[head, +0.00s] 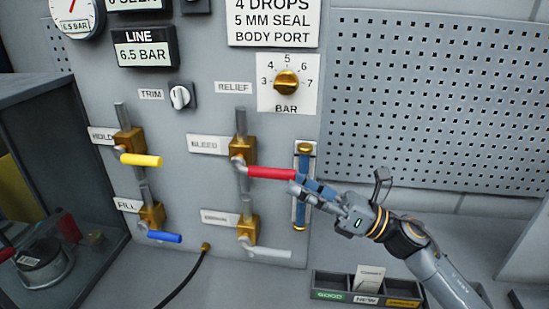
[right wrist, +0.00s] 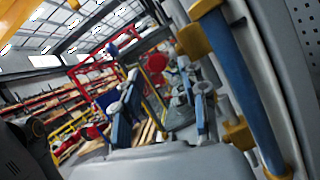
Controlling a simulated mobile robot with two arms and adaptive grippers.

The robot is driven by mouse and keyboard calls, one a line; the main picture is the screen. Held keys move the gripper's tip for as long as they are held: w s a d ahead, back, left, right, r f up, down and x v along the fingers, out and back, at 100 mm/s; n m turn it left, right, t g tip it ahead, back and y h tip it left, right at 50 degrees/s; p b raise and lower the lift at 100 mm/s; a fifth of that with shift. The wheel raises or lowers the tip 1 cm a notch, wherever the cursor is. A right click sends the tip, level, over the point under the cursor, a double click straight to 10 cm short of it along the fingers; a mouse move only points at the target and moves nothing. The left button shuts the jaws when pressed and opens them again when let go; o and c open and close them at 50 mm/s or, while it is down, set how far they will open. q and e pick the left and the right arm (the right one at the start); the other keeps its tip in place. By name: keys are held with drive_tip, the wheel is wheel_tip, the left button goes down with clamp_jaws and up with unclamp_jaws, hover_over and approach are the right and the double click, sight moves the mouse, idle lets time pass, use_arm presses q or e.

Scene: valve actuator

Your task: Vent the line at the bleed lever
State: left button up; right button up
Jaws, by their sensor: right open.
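The bleed lever is a red handle (head: 270,172) on a brass valve (head: 242,152), beside the BLEED label (head: 205,144). The handle points right, roughly horizontal. My right gripper (head: 297,187) is open at the handle's free end, reaching in from the right. In the right wrist view the two open fingers (right wrist: 165,90) show, with a round red end, apparently the handle's tip (right wrist: 156,63), ahead between them. I cannot tell whether they touch it. My left gripper is not in view.
A blue sight tube (head: 301,210) with brass ends stands close behind my right fingers; it also shows in the right wrist view (right wrist: 240,80). Yellow (head: 140,160), blue (head: 164,237) and white (head: 270,252) levers sit nearby. A sorting tray (head: 340,290) lies below. The LINE display (head: 143,48) reads 6.5 BAR.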

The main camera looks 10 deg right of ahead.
sight(275, 173)
drive_tip(key=p+x, duration=0.2)
drive_tip(key=x, duration=0.2)
drive_tip(key=shift+w+a+r, duration=0.15)
drive_tip(key=shift+a+r, duration=0.05)
drive_tip(key=shift+r, duration=0.1)
drive_tip(key=shift+w+a, duration=0.25)
drive_tip(key=shift+a, duration=0.25)
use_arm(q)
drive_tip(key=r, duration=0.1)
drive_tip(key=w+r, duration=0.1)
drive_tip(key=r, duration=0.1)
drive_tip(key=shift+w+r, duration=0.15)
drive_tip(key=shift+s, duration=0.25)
use_arm(e)
clamp_jaws()
